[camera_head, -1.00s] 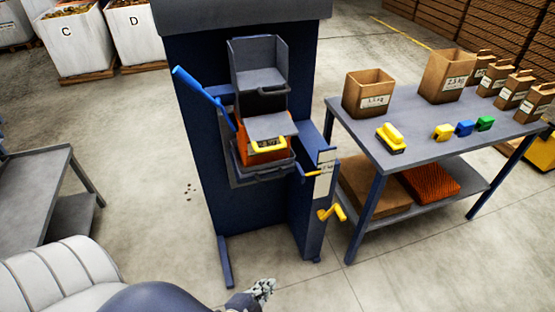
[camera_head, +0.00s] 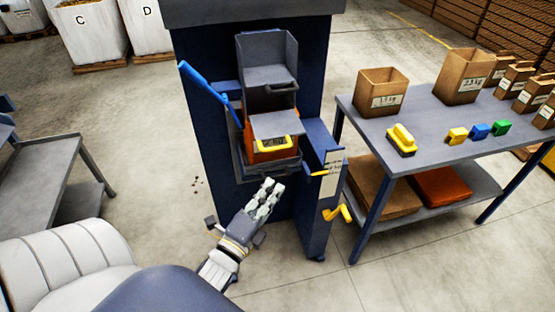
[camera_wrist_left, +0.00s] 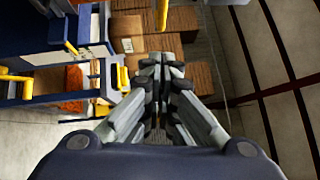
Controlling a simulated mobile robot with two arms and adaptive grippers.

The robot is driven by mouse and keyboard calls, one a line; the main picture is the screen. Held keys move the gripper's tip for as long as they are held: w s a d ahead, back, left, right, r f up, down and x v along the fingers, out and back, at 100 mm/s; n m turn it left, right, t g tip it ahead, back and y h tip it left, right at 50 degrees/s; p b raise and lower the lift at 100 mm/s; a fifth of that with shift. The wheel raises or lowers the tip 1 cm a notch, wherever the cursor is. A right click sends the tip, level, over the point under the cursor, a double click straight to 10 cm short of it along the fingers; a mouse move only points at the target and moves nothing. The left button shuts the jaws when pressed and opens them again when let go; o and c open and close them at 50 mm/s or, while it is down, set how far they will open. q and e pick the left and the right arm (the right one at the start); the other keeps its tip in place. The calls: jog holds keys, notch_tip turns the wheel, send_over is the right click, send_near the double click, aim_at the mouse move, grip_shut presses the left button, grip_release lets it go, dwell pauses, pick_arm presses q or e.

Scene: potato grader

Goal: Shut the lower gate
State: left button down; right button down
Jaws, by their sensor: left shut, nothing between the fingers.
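The blue potato grader (camera_head: 200,130) stands in the middle of the head view. A grey hopper (camera_head: 266,60) sits at its top. Below it a grey gate plate (camera_head: 275,124) juts forward, with a yellow handle (camera_head: 274,145) on its front edge. An orange crate (camera_head: 259,156) shows under the plate, over a dark tray (camera_head: 268,171). My left gripper (camera_head: 272,187) is shut and empty, in front of and below the tray, its fingers pointing up toward the grader. Its closed fingers (camera_wrist_left: 160,62) also show in the left wrist view. My right gripper is not in view.
A blue lever (camera_head: 205,90) slants along the grader's left side. A yellow crank (camera_head: 337,213) sticks out at its lower right. A grey table (camera_head: 440,150) with paper bags and colored blocks stands right. A grey cart (camera_head: 40,180) stands left.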

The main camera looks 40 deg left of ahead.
aim_at(272, 127)
pick_arm(q)
jog(key=w+a+r+p, duration=0.1)
jog(key=w+a+p, duration=0.1)
jog(key=w, duration=0.5)
jog(key=shift+w+a+p, duration=0.3)
jog(key=shift+a+p, duration=0.05)
jog(key=shift+a, duration=0.4)
jog(key=shift+r, duration=0.15)
jog(key=w+a+b, duration=0.1)
jog(key=w+a, duration=0.1)
jog(key=a, duration=0.1)
jog(key=w+a+b, duration=0.1)
jog(key=w+a, duration=0.2)
jog(key=w+a+b, duration=0.1)
jog(key=w+a, duration=0.1)
jog(key=a, duration=0.1)
jog(key=shift+w, duration=0.4)
jog(key=shift+a, duration=0.2)
jog(key=shift+d+r, duration=0.1)
